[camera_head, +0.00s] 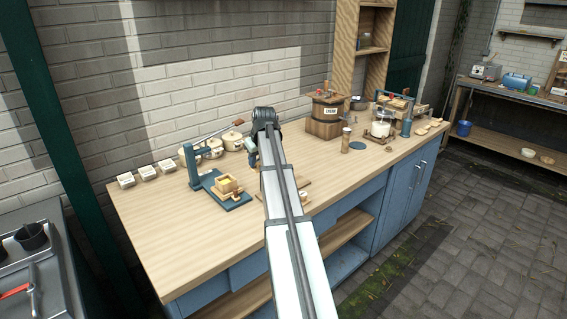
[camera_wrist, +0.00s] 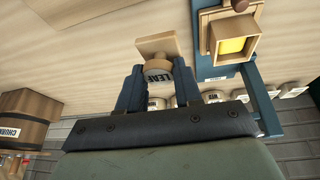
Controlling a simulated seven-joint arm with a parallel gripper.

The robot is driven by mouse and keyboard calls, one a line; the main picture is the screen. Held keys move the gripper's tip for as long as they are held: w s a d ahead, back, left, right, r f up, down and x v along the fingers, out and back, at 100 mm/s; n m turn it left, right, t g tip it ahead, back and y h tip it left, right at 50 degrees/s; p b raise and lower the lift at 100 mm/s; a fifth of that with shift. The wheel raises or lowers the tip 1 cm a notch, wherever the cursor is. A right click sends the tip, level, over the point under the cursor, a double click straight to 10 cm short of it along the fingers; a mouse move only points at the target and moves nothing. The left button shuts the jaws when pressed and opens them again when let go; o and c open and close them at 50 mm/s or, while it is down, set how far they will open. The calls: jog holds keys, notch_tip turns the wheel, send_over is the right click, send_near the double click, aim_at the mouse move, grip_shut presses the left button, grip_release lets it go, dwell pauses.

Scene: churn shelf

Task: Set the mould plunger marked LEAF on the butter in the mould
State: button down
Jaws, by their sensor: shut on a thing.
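My gripper (camera_wrist: 160,84) is shut on the plunger marked LEAF (camera_wrist: 157,46), gripping its round, labelled knob. The plunger's square wooden plate points away from my wrist. The wooden mould (camera_wrist: 207,36) stands on a blue base to the right of the plunger in the wrist view, with yellow butter (camera_wrist: 232,45) inside its square opening. The plunger is beside the mould, apart from it. In the head view the mould (camera_head: 227,185) sits on the blue press base (camera_head: 234,201), left of my arm. My arm mostly hides the gripper there, and I cannot make out the plunger.
The blue press upright (camera_head: 191,166) and its long lever (camera_head: 220,131) rise beside the mould. A wooden churn (camera_head: 325,117) is to the right. The counter's front left (camera_head: 170,240) is clear.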

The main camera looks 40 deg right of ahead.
jog(key=w+a+n, duration=0.1)
jog(key=w+a, duration=0.1)
jog(key=w+a+r+n+y, duration=0.1)
jog(key=w+a, duration=0.1)
jog(key=a, duration=0.1)
jog(key=w+a+n, duration=0.2)
jog(key=w, duration=0.1)
jog(key=shift+a+r+y, duration=0.2)
jog(key=shift+a+y, duration=0.1)
jog(key=shift+a, duration=0.05)
jog(key=a+n+y, duration=0.1)
jog(key=n, duration=0.3)
jog(key=a+n+g+y, duration=0.1)
jog(key=n, duration=0.4)
jog(key=s+n+g+y, duration=0.1)
jog(key=n, duration=0.3)
jog(key=shift+a+r+n+y, duration=0.3)
jog(key=shift+a+r+y, duration=0.1)
jog(key=shift+f, duration=0.1)
jog(key=shift+f, duration=2.15)
jog(key=shift+f, duration=0.95)
jog(key=shift+r, duration=0.1)
jog(key=c, duration=0.7)
grip_release()
